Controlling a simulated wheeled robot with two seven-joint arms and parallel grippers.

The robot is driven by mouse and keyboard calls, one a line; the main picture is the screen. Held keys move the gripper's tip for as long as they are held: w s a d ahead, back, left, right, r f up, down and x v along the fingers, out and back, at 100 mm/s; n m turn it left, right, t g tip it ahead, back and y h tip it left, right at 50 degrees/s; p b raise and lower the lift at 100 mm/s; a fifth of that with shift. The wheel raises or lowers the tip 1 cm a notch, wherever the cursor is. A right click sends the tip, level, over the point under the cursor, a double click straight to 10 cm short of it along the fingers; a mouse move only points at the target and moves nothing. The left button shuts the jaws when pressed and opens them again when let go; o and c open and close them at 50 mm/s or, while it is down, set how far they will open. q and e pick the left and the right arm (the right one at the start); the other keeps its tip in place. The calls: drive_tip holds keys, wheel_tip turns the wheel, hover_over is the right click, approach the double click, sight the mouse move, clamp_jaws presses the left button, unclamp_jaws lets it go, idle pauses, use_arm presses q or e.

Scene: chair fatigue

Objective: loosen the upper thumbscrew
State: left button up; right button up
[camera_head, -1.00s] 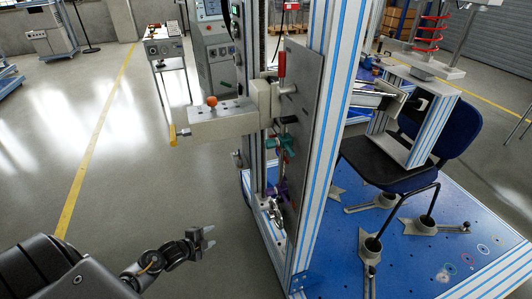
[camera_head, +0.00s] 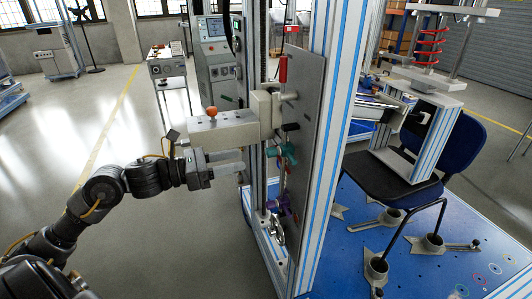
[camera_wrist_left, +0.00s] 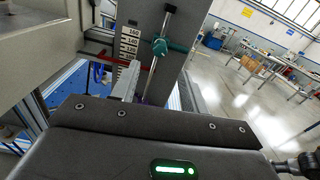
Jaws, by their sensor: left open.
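The upper thumbscrew (camera_head: 286,153) is teal and sits on a vertical rod beside the grey upright plate. It also shows in the left wrist view (camera_wrist_left: 160,47), at the upper middle beside a scale. A purple thumbscrew (camera_head: 278,203) sits lower down in the head view. My left gripper (camera_head: 243,164) is open and empty. It points right, to the left of the teal thumbscrew and slightly below its height, with a gap between them. My right gripper is in neither view.
A grey block arm (camera_head: 222,131) with an orange knob juts out just above my left gripper. The blue-striped frame post (camera_head: 334,140) stands to the right. A chair (camera_head: 390,185) sits on the blue base plate (camera_head: 345,255). The floor to the left is free.

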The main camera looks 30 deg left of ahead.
sight(267, 154)
use_arm(q)
drive_tip(key=x, duration=0.1)
drive_tip(key=p+x, duration=0.1)
drive_tip(key=x, duration=0.2)
drive_tip(key=shift+w+d+r, duration=0.2)
drive_tip(key=shift+w+r, duration=0.05)
drive_tip(key=shift+f+p+x, duration=0.1)
drive_tip(key=shift+p+x, duration=0.3)
drive_tip(key=shift+x, duration=0.8)
drive_tip(key=shift+f+p+x, duration=0.15)
drive_tip(key=shift+p+x, duration=0.25)
drive_tip(key=shift+x, duration=0.85)
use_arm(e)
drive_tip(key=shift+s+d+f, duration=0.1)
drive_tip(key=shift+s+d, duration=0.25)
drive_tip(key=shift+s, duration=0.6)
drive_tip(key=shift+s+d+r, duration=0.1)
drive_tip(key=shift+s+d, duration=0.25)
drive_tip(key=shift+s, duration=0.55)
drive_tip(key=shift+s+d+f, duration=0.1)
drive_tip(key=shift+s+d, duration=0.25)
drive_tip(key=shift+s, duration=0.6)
use_arm(q)
clamp_jaws()
